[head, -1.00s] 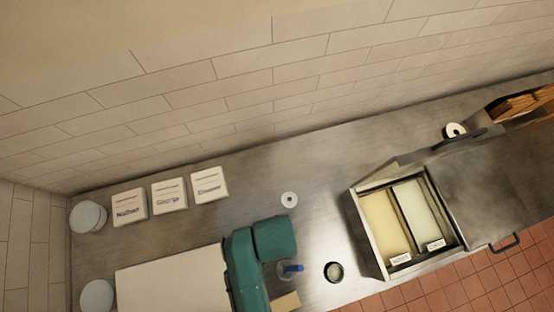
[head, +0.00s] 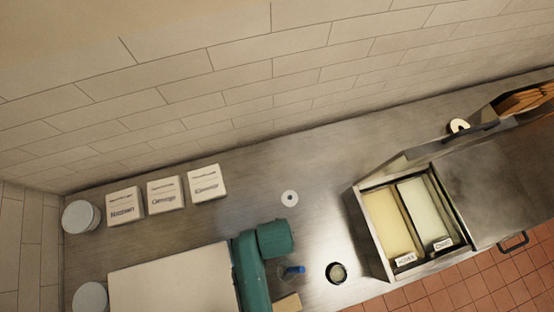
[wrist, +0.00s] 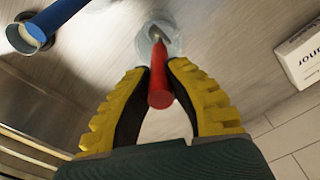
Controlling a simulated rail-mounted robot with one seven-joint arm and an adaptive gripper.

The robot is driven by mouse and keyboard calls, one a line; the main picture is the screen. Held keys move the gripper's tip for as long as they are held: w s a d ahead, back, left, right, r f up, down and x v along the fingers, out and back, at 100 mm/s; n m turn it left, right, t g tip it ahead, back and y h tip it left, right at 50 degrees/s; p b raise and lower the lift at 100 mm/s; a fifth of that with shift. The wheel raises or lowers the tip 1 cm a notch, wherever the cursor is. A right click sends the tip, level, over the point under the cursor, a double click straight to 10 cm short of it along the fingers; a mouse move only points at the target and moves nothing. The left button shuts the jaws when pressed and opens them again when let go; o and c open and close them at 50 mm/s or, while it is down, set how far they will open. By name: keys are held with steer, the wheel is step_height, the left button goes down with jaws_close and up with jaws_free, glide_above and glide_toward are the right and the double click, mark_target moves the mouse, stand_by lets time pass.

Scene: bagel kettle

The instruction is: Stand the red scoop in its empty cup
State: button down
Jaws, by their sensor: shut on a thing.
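The red scoop (wrist: 158,85) is between the yellow-padded fingers of my gripper (wrist: 159,69) in the wrist view. The gripper is shut on its red handle. The scoop's metal end lies over a clear round cup (wrist: 172,32) on the steel counter. I cannot tell whether that end is inside the cup or above it. In the head view my teal arm (head: 252,265) covers part of the counter, and neither the red scoop nor my fingers can be made out.
A blue scoop (head: 294,270) stands near my arm; its blue handle shows in the wrist view (wrist: 32,36). A dark round container (head: 336,272) and a two-bin steel unit (head: 375,255) are right. White boxes (head: 165,194) stand left. A white ring-shaped item (head: 289,198) lies behind.

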steer(key=shift+f, duration=0.65)
steer(key=c, duration=1.1)
jaws_free()
